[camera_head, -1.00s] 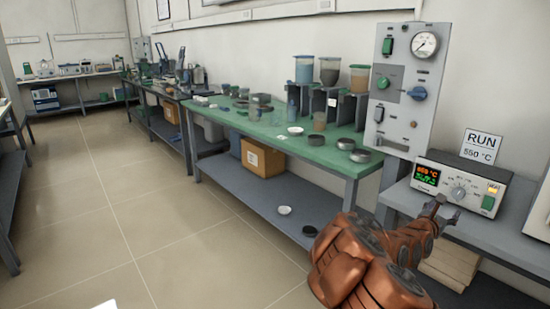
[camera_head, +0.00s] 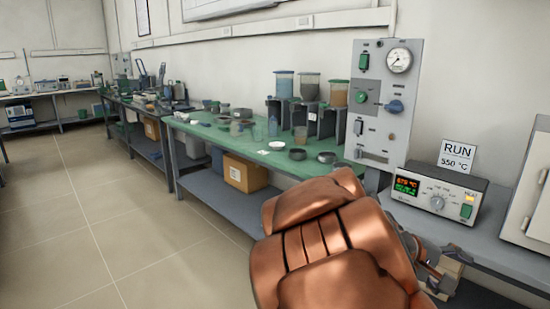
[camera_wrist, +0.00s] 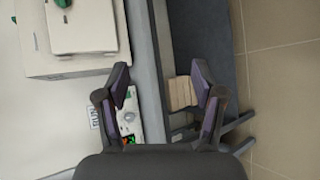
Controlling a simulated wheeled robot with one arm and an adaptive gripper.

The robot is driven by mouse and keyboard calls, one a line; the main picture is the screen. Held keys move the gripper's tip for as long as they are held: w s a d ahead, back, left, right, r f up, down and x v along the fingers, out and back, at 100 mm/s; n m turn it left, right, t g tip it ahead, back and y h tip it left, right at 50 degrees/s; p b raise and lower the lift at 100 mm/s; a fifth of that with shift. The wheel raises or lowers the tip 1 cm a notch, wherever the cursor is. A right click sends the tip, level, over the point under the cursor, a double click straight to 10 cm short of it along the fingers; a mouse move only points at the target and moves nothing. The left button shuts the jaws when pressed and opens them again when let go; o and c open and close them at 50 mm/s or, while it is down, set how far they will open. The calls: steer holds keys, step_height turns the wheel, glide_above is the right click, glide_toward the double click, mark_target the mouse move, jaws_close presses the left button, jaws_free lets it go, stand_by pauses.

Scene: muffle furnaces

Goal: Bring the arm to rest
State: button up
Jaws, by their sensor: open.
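My arm is a copper-coloured, jointed arm that fills the lower middle of the head view. My gripper (camera_wrist: 163,92) shows in the wrist view with its two dark fingers spread wide apart and nothing between them. In the head view the gripper is mostly hidden behind the arm, at the lower right below the controller. The controller (camera_head: 438,197) with a lit display stands on the grey bench. In the wrist view part of the controller (camera_wrist: 130,115) lies beyond the left finger, apart from it.
A RUN 550 °C sign (camera_head: 457,155) stands behind the controller. A pale furnace (camera_head: 530,195) is at the right edge. The green-topped bench (camera_head: 215,132) holds jars and dishes. A grey valve panel (camera_head: 380,105) rises at its end. Tiled floor (camera_head: 60,220) at left is clear.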

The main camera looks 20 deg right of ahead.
steer(key=s+a+f+t+y, duration=0.15)
steer(key=a+f+y, duration=0.25)
steer(key=a, duration=0.7)
steer(key=s+a+f+n+y, duration=0.15)
steer(key=a+f+y, duration=0.25)
steer(key=a, duration=0.8)
steer(key=s+a+f+t+y, duration=0.1)
steer(key=s+a+f+y, duration=0.25)
steer(key=a, duration=0.75)
step_height(320, 180, up, 22)
steer(key=p, duration=2.1)
steer(key=shift+d, duration=0.2)
steer(key=shift+s, duration=0.1)
